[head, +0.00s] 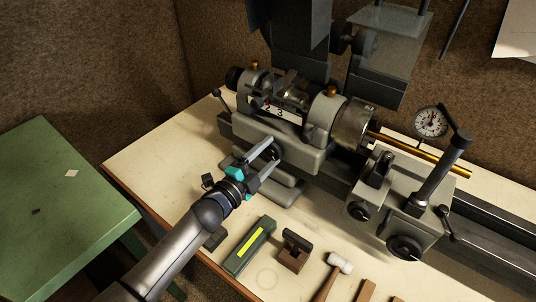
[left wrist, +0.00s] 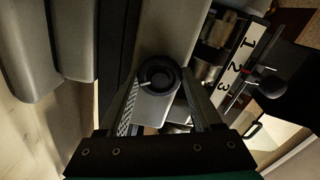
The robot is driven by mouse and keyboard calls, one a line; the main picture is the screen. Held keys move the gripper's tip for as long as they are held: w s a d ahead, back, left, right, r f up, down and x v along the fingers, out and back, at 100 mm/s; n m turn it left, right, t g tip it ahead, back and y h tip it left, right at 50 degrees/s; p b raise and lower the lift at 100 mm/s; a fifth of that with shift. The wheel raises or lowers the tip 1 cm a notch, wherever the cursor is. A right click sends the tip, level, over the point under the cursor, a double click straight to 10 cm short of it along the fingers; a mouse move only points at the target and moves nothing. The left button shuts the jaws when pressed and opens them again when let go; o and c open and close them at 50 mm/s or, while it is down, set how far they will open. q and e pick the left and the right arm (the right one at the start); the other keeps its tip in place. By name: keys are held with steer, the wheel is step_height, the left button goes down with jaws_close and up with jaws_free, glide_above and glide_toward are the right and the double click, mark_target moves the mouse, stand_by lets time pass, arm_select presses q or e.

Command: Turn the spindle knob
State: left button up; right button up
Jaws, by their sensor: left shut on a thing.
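The spindle knob (left wrist: 160,76) is a round black knob on the front of the grey lathe headstock (head: 262,135). A short pale mark shows near its left side in the left wrist view. My left gripper (head: 270,151) reaches it from the front left, with its two fingers on either side of the knob. The fingers also show in the left wrist view (left wrist: 161,98), shut on the knob. In the head view the fingers partly hide the knob. My right gripper is not in view.
A white number plate (left wrist: 248,60) with a red pointer sits beside the knob. A dial gauge (head: 430,122) and brass rod (head: 420,149) are at right. A green box (head: 250,245), a dark block (head: 293,251) and a hammer (head: 333,272) lie on the bench front.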

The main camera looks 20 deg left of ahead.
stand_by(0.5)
arm_select(q)
steer(key=o, duration=1.4)
steer(key=shift+c, duration=0.2)
steer(key=v, duration=1.5)
steer(key=shift+s, duration=0.15)
